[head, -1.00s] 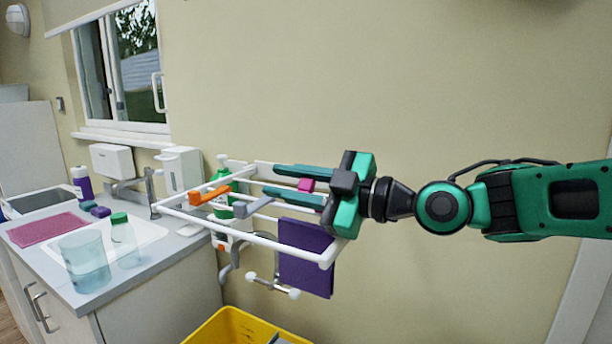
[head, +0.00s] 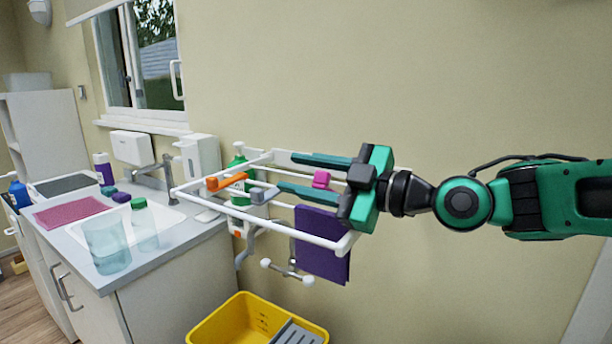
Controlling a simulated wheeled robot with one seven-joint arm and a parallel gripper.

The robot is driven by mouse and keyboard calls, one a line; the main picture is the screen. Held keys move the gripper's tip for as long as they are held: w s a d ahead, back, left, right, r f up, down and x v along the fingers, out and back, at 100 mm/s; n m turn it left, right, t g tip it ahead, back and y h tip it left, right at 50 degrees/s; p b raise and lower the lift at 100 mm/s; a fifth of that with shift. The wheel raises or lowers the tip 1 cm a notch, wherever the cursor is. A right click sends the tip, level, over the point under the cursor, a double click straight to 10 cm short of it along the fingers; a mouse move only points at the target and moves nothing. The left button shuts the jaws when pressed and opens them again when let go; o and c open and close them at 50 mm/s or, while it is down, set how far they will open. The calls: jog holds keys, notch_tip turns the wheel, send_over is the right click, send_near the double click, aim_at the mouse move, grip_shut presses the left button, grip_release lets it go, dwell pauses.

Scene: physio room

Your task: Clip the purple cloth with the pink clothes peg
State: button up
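The purple cloth (head: 321,258) hangs over the front rail of a white wall-mounted drying rack (head: 250,217). The pink clothes peg (head: 322,179) is on the rack, above and behind the cloth. My gripper (head: 287,173) reaches in from the right over the rack, with its two long teal fingers apart. In the picture, the peg shows in the gap between the fingers, nearer the palm than the tips. I see no finger touching it; its exact depth is hard to tell.
An orange peg (head: 227,181) and a grey peg (head: 262,195) sit on the rack left of my gripper. The counter (head: 190,236) at left holds bottles and a clear beaker (head: 107,246).

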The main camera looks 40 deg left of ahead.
jog(key=d, duration=0.3)
jog(key=w+d, duration=0.1)
jog(key=d, duration=0.3)
jog(key=w+d, duration=0.1)
jog(key=d, duration=0.2)
jog(key=shift+d, duration=0.35)
